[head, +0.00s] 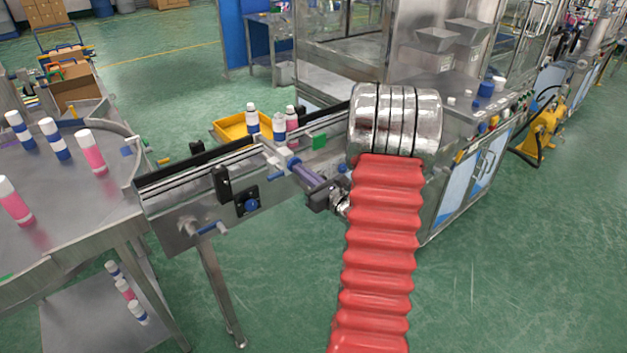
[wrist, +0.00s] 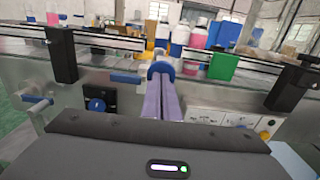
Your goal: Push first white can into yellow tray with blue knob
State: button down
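The blue knob (head: 293,162) is on a pusher mounted on the near side of the conveyor. My gripper (head: 299,168) has its purple fingers side by side, with their tips against the knob; the wrist view shows the fingers (wrist: 165,88) closed together at the blue knob (wrist: 160,70), which spreads wider than the tips. The yellow tray (head: 228,129) is behind the conveyor. A white can with blue bands (head: 252,119) stands at the tray. Another white-and-blue can (head: 279,128) stands nearer the pusher, with a pink can (head: 292,121) beside it.
The conveyor (head: 178,181) runs from the round steel table (head: 70,208) at left to the machine at right. Several cans stand on that table. A green block (head: 319,141) and black brackets (head: 221,184) sit along the conveyor. Green floor in front is clear.

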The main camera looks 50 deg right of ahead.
jog(key=s+a, duration=0.1)
jog(key=s, duration=1.2)
jog(key=shift+s+a, duration=0.3)
jog(key=shift+a, duration=0.05)
jog(key=shift+f, duration=0.1)
